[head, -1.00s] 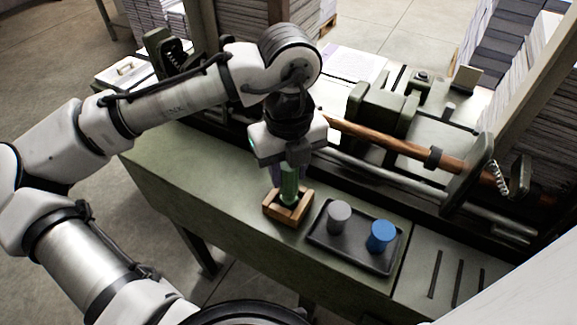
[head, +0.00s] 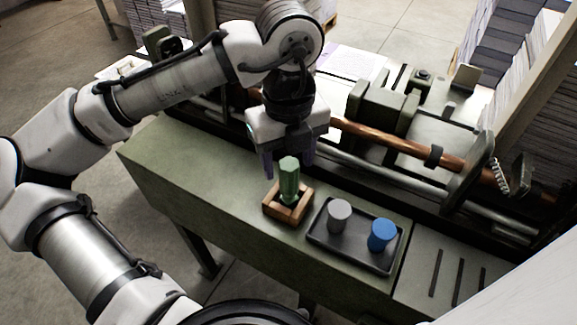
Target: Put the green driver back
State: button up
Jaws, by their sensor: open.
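The green driver (head: 289,180) stands upright in a small wooden holder (head: 273,209) on the green bench top. Only its handle shows above the holder; its lower part is hidden inside. My gripper (head: 288,168) is open, with its purple-grey fingers apart. It is above and behind the driver in the head view, and the driver's top shows clear in front of it. I see nothing held between the fingers.
A dark tray (head: 349,254) right of the holder carries a grey cylinder (head: 339,216) and a blue cylinder (head: 382,235). The bench left of the holder is clear.

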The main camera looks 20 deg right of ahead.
notch_tip(320, 180, up, 10)
jog(key=shift+f+b, duration=0.2)
jog(key=shift+b, duration=0.2)
